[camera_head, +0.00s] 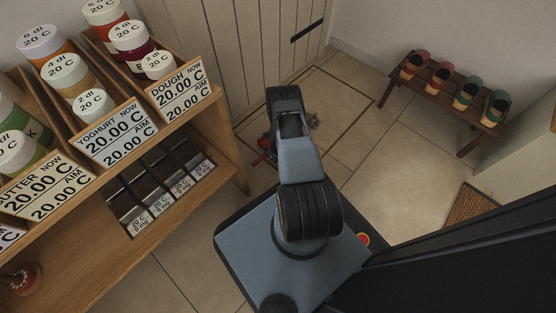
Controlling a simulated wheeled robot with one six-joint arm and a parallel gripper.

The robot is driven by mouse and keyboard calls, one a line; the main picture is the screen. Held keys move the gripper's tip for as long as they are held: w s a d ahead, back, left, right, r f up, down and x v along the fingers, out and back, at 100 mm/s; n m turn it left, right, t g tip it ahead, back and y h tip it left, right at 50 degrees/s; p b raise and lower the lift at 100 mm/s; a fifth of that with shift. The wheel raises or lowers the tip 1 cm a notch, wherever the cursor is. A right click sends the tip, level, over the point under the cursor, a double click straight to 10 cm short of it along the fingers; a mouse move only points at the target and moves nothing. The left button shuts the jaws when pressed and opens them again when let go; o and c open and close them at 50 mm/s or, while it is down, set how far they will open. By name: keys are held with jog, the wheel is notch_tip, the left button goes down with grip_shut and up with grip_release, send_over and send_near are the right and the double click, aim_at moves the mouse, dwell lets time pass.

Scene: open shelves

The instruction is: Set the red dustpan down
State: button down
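A red piece, which looks like part of the red dustpan (264,144), shows just left of my arm, low over or on the floor near the wooden panelled wall. Most of it is hidden behind my arm. My arm reaches forward and down from my base, and its links cover my gripper, so I cannot see the fingers or whether they hold the dustpan. I cannot tell whether the dustpan touches the floor.
A small greyish heap (313,121) lies on the floor inside an outlined square (345,122). Wooden shelves (225,135) with priced jars stand at left. A low bench (428,97) with several shoes stands at back right, a brown mat (470,207) nearer. Tiled floor (385,165) between is clear.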

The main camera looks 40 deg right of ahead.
jog(key=shift+f, duration=0.15)
jog(key=c, duration=1.3)
grip_release()
notch_tip(320, 180, up, 12)
jog(key=p, duration=0.5)
jog(key=shift+p, duration=0.4)
